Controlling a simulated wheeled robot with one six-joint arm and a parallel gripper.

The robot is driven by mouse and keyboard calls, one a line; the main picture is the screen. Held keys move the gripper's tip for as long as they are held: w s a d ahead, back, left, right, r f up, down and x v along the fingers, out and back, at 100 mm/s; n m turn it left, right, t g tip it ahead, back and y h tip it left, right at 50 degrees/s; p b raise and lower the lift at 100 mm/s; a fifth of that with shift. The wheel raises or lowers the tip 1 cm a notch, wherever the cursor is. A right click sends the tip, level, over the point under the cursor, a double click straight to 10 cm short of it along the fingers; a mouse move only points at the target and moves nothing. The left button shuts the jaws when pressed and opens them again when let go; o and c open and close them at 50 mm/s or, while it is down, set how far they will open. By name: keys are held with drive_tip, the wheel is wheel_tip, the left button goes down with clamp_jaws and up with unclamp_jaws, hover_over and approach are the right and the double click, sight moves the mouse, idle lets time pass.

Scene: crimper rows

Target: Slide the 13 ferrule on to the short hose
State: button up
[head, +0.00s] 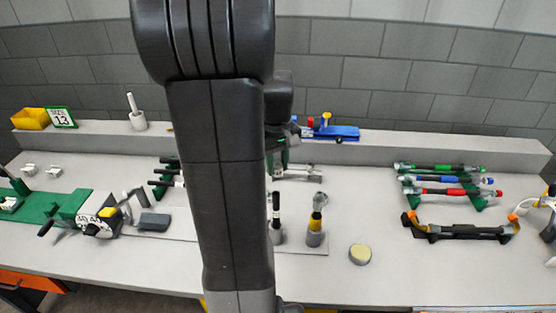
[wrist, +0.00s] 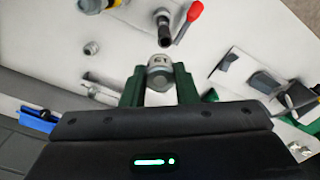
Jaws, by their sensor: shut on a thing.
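In the wrist view my gripper (wrist: 160,84) has green fingers shut on a small grey metal ferrule (wrist: 159,64). Its top bears a mark that appears upside down, consistent with 13. In the head view my arm hides most of the gripper and the ferrule; only a bit of green shows right of the arm. Several black hose ends (head: 166,171) lie on a green stand left of my arm, partly hidden. I cannot tell which is the short hose. A dark upright piece in a grey holder (wrist: 165,43) stands beyond the ferrule in the wrist view, apart from it.
A 13 sign (head: 62,117) and yellow bin (head: 30,118) stand on the back ledge. A numbered dial machine (head: 97,223) is at left. Green, blue and red hoses (head: 445,180) lie racked at right. Upright tools (head: 316,225) and a round pad (head: 360,254) occupy the front middle.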

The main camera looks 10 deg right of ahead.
sight(276, 167)
drive_tip(key=shift+s+a+r, duration=0.3)
drive_tip(key=shift+s+r, duration=0.2)
drive_tip(key=shift+f+b, duration=2)
drive_tip(key=shift+f, duration=0.95)
drive_tip(key=shift+f+b, duration=1.3)
drive_tip(key=shift+f, duration=0.8)
drive_tip(key=o, duration=1.1)
drive_tip(key=shift+c, duration=0.2)
drive_tip(key=shift+r, duration=0.1)
wheel_tip(276, 167, up, 14)
drive_tip(key=shift+f, duration=0.15)
